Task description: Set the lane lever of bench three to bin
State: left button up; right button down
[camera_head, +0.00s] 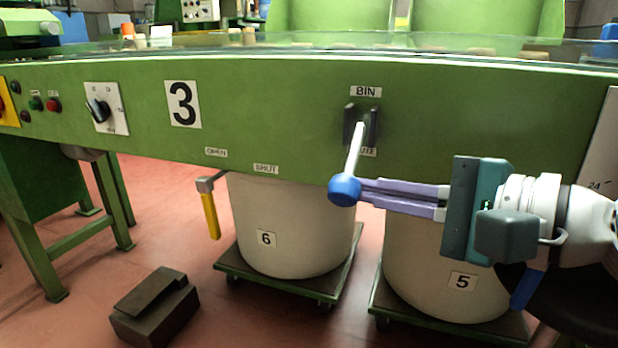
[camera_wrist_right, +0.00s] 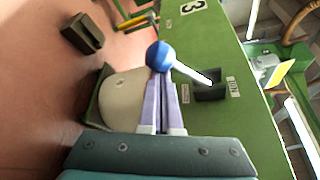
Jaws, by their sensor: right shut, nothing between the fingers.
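The lane lever is a white rod (camera_head: 355,150) with a blue knob (camera_head: 344,190), on the green front of bench three. It leaves a dark bracket (camera_head: 374,122) below the BIN label (camera_head: 366,91) and slants down, knob low. A second label (camera_head: 367,152), partly hidden by the rod, ends in "UTE". My right gripper (camera_head: 364,191) comes in from the right, shut and empty, its lilac fingertips right at the knob; I cannot tell whether they touch. In the right wrist view, the knob (camera_wrist_right: 159,55) lies just beyond the fingertips (camera_wrist_right: 161,80). My left gripper is not in view.
A rotary switch (camera_head: 98,110) and the number 3 plate (camera_head: 183,104) are further left. A yellow handle (camera_head: 210,215) hangs below the bench. Bins 6 (camera_head: 290,215) and 5 (camera_head: 430,275) stand on trolleys underneath. A dark block (camera_head: 155,307) lies on the floor.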

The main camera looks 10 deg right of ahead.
notch_tip(320, 180, up, 8)
jog(key=s+a+m+g+y+p, duration=0.1)
jog(key=m+g+p, duration=0.4)
jog(key=p, duration=1.7)
jog(key=m+y, duration=0.1)
jog(key=m, duration=0.2)
jog(key=shift+s+r+g, duration=0.15)
jog(key=shift+r+g, duration=0.05)
jog(key=shift+g, duration=0.1)
